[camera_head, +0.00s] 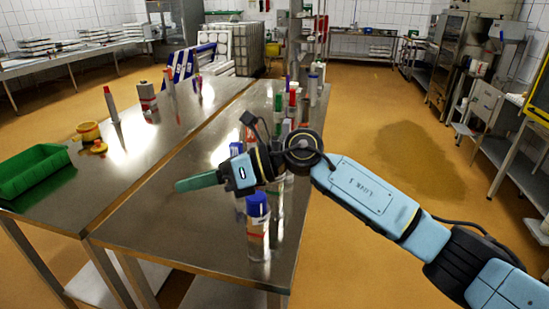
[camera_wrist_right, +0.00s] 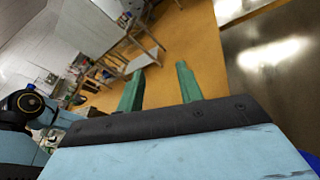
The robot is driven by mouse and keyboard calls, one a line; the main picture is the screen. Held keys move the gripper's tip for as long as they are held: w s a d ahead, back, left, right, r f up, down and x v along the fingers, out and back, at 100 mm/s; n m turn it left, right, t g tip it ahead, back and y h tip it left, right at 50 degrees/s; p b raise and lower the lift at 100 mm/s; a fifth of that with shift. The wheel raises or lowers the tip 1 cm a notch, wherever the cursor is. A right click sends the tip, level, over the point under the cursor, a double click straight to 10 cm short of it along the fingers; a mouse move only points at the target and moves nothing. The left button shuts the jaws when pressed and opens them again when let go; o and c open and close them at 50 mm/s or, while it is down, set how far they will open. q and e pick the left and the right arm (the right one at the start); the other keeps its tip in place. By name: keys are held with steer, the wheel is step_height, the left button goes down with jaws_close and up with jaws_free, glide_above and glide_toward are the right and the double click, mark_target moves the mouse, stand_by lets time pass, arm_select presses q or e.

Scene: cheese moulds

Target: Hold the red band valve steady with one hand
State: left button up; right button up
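No part is clearly recognisable as a red band valve. A grey-white canister with a red band (camera_head: 148,97) stands upright on the left table. A spray can (camera_head: 258,232) with a blue cap and a reddish stripe stands near the front of the right table. My right gripper (camera_head: 193,182) is above the right table, left of that can and apart from it, pointing left. In the right wrist view its two green fingers (camera_wrist_right: 159,84) are spread with nothing between them. My left gripper is not in view.
A green crate (camera_head: 38,168) lies at the left table's edge, near a yellow tub (camera_head: 89,131) and a small yellow-and-red item (camera_head: 98,147). A red-tipped white bottle (camera_head: 111,104) stands behind. Several bottles line the right table's far right side, partly behind my arm.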

arm_select(q)
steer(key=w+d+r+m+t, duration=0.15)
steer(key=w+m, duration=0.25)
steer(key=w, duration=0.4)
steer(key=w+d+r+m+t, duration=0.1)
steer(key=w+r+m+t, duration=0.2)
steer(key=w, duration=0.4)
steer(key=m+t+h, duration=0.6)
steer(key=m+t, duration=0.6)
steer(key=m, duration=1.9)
glide_toward(255, 237)
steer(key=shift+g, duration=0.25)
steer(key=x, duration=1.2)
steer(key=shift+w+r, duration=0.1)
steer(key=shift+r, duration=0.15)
arm_select(e)
steer(key=w+d+n+h, duration=0.1)
steer(key=w+d+h, duration=0.2)
steer(key=d+h, duration=0.2)
steer(key=w+d+n+t+h, duration=0.1)
steer(key=w+d+n+h, duration=0.1)
steer(key=d+h, duration=0.4)
steer(key=w+d, duration=0.1)
steer(key=d, duration=0.2)
steer(key=shift+w, duration=0.35)
